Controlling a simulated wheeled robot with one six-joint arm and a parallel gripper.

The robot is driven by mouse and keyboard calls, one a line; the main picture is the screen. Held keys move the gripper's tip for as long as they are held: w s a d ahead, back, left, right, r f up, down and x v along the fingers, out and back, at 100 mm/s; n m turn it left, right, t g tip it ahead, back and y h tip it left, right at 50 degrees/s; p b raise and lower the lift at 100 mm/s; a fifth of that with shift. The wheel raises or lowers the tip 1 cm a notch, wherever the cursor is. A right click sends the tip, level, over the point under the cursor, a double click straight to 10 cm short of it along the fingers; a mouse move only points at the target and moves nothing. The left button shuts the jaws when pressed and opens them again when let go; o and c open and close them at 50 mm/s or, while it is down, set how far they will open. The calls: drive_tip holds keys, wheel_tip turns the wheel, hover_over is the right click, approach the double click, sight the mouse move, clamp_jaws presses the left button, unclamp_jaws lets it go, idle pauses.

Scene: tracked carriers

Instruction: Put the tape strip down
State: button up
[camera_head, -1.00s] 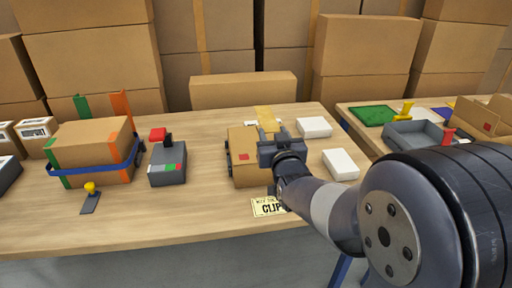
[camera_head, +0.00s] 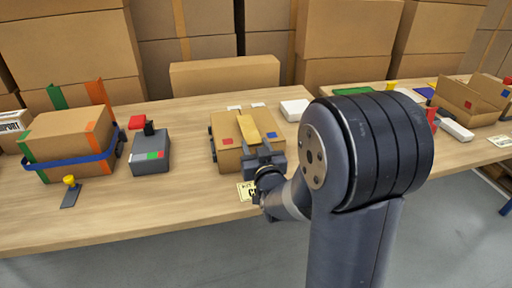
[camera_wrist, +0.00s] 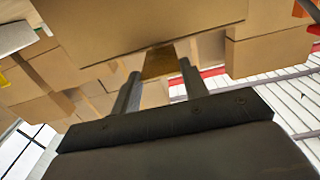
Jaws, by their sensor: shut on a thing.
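My gripper (camera_head: 264,158) is at the front right of a brown carton in the head view, shut on the tape strip (camera_head: 250,122). The strip is a flat yellow-tan piece that sticks up from the jaws, in front of the carton's top in this view. In the wrist view the strip (camera_wrist: 160,60) shows between the two fingertips. The carton (camera_head: 224,153) carries a red and a blue square and has dark wheels at its left side. I cannot tell whether the strip touches the carton.
A yellow-handled tool (camera_head: 70,190) lies near the front edge. A white box (camera_head: 294,109) sits behind right. Bare table (camera_head: 185,205) shows at the front.

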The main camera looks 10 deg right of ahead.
drive_tip(key=shift+f+b, duration=0.65)
drive_tip(key=shift+b, duration=0.3)
drive_tip(key=o, duration=0.9)
drive_tip(key=shift+o, duration=0.2)
drive_tip(key=shift+r, duration=0.2)
drive_tip(key=shift+r+p, duration=0.6)
drive_tip(key=shift+p, duration=0.45)
drive_tip(key=s+b, duration=0.1)
drive_tip(key=s, duration=1.1)
drive_tip(key=shift+f, duration=0.15)
drive_tip(key=shift+w, duration=0.15)
